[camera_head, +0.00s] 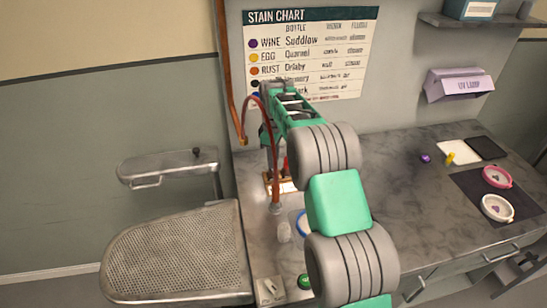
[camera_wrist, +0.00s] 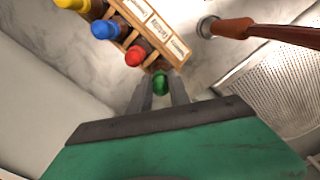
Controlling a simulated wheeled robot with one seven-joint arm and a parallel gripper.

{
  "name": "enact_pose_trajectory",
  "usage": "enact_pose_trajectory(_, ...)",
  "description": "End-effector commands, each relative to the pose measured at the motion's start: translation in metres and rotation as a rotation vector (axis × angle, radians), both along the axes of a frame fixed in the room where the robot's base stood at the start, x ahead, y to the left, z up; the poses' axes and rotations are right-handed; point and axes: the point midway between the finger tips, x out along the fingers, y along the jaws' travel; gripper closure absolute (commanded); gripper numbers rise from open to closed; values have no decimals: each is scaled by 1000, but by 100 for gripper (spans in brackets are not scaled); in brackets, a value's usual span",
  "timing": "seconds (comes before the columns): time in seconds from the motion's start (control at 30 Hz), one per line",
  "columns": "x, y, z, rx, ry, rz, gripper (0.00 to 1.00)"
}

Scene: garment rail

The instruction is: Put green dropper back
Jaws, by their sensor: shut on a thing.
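The green dropper (camera_wrist: 160,83) shows in the wrist view as a green cap between my fingertips. My gripper (camera_wrist: 162,88) is shut on it, close to the end of a wooden rack (camera_wrist: 152,40). Beside it in the rack stand a red-capped dropper (camera_wrist: 138,56), a blue-capped one (camera_wrist: 105,29) and a yellow-capped one (camera_wrist: 74,4). The part below the green cap is hidden, so I cannot tell whether it sits in a slot. In the head view the rack (camera_head: 268,184) shows partly behind my arm, which hides my gripper and the green dropper.
A reddish hose with a metal nozzle (camera_wrist: 208,27) hangs close to the rack. A perforated metal board (camera_head: 180,250) lies at the left. A small green round thing (camera_head: 305,281) is at the counter's front. The counter (camera_head: 400,165) right of my arm is mostly clear.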

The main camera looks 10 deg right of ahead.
Motion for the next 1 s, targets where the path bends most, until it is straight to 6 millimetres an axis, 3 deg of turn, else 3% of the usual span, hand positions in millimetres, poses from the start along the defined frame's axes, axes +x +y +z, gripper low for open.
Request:
enact_pose_trajectory(0.87, 0, 0, -12, 0, 0, 0, 100)
enact_pose_trajectory(0.9, 0, 0, -11, 0, 0, 0, 77)
enact_pose_trajectory(1.0, 0, 0, -11, 0, 0, 0, 68)
